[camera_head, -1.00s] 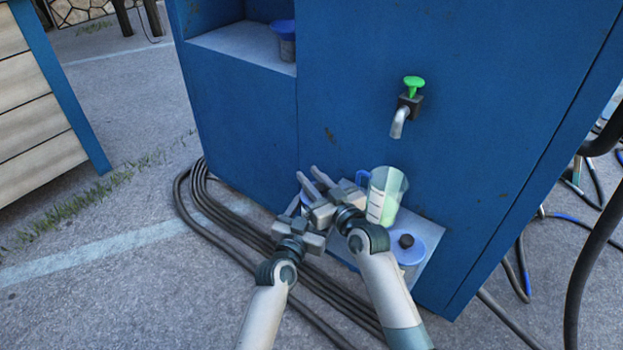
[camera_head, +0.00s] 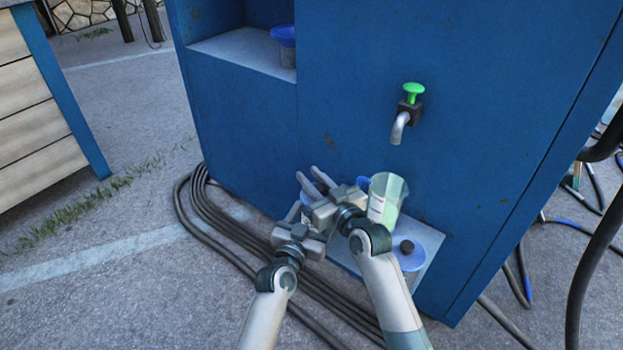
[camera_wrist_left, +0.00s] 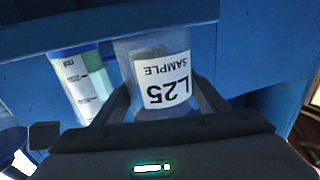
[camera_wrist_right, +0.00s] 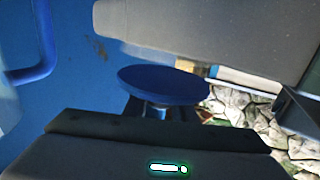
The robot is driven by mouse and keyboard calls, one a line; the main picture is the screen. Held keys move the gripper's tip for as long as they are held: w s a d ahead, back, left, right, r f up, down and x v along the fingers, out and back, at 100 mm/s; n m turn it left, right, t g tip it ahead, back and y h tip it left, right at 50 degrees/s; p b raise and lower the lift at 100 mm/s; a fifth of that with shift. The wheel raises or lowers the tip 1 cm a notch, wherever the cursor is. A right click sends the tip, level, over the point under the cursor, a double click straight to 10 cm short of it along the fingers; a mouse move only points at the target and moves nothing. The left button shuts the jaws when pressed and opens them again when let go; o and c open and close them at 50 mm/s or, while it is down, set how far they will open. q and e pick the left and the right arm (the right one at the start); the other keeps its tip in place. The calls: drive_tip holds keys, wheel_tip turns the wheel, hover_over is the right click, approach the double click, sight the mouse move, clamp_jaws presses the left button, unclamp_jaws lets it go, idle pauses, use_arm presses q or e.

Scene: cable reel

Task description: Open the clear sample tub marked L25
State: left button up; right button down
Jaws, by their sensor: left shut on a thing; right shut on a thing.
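The clear tub (camera_wrist_left: 140,50) with the white label "L25 SAMPLE" is between the fingers of my left gripper (camera_wrist_left: 160,100) in the left wrist view; the label reads upside down there. My left gripper (camera_head: 307,222) is shut on the tub's body. A round blue lid (camera_wrist_right: 165,85) sits at the fingers of my right gripper (camera_wrist_right: 158,108) in the right wrist view. My right gripper (camera_head: 312,182) is shut on it, close above the left one in the head view. The grippers hide most of the tub, and I cannot tell whether lid and tub touch.
A measuring jug (camera_head: 388,196) with green liquid and a blue-lidded pot (camera_head: 410,256) stand on the low ledge (camera_head: 436,238), right of my grippers. A tap (camera_head: 401,122) sticks out above. Another blue-topped tub (camera_head: 286,48) stands in the upper recess. Black hoses (camera_head: 222,220) lie below.

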drive_tip(key=shift+r, duration=2)
use_arm(q)
drive_tip(key=o, duration=1.6)
drive_tip(key=shift+s+a, duration=0.1)
drive_tip(key=shift+s, duration=0.05)
drive_tip(key=p+v, duration=0.1)
drive_tip(key=v, duration=1)
drive_tip(key=shift+s+p, duration=0.3)
drive_tip(key=shift+s, duration=0.05)
use_arm(e)
drive_tip(key=shift+r, duration=0.75)
use_arm(q)
drive_tip(key=shift+f, duration=0.1)
